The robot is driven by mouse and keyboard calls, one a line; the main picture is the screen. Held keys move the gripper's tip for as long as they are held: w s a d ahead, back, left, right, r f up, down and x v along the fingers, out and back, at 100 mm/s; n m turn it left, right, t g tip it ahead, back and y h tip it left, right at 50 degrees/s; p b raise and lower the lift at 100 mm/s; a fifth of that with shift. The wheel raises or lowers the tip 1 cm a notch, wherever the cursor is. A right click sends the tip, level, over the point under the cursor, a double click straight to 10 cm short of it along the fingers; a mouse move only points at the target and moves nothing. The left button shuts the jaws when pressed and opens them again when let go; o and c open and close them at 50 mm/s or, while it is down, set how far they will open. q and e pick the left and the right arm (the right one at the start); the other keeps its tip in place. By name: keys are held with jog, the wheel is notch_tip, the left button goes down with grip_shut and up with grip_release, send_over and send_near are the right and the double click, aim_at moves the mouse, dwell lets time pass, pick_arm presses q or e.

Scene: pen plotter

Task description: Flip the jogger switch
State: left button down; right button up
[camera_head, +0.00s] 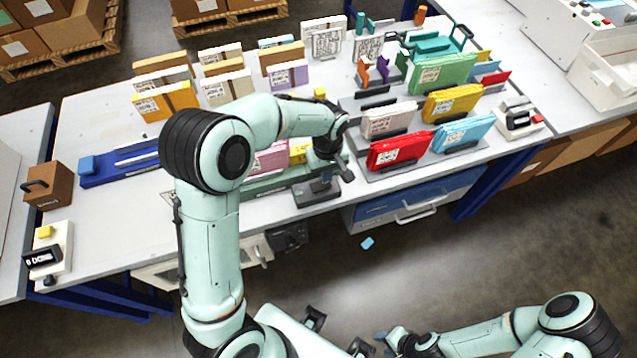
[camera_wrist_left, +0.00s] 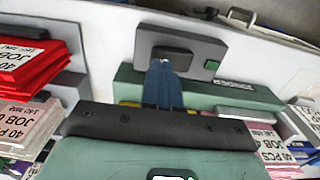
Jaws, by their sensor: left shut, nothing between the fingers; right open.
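The jogger's dark grey switch box (camera_head: 316,193) stands at the table's front edge. In the left wrist view, the switch box (camera_wrist_left: 200,45) has a green square on its right part, beside the green jogger body (camera_wrist_left: 235,95), which carries a label. My left gripper (camera_head: 343,172) is over the switch box in the head view. In the left wrist view its blue fingers (camera_wrist_left: 163,66) are together, empty, with their tips at the switch lever area, hiding part of it. I cannot tell whether they touch the lever. My right gripper (camera_head: 384,343) is open and empty, low in front of the table.
A rack with red (camera_head: 398,150), yellow, blue and green packets stands right of the jogger. Several upright paper stacks (camera_head: 225,85) stand behind. A blue tray (camera_head: 120,165) and a counter box (camera_head: 48,255) are at left. A blue scrap (camera_head: 367,243) lies on the floor.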

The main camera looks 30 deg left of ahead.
pick_arm(q)
jog(key=shift+f+b, duration=0.65)
jog(key=shift+f, duration=0.45)
pick_arm(e)
jog(key=shift+s+f, duration=0.45)
jog(key=shift+f, duration=0.3)
pick_arm(q)
jog(key=shift+r+p, duration=1.85)
jog(key=shift+r, duration=1.75)
pick_arm(e)
jog(key=w+r, duration=0.1)
jog(key=r, duration=0.1)
jog(key=w+r, duration=0.2)
jog(key=shift+w+r, duration=0.1)
jog(key=shift+r, duration=0.2)
pick_arm(q)
jog(key=shift+f, duration=0.1)
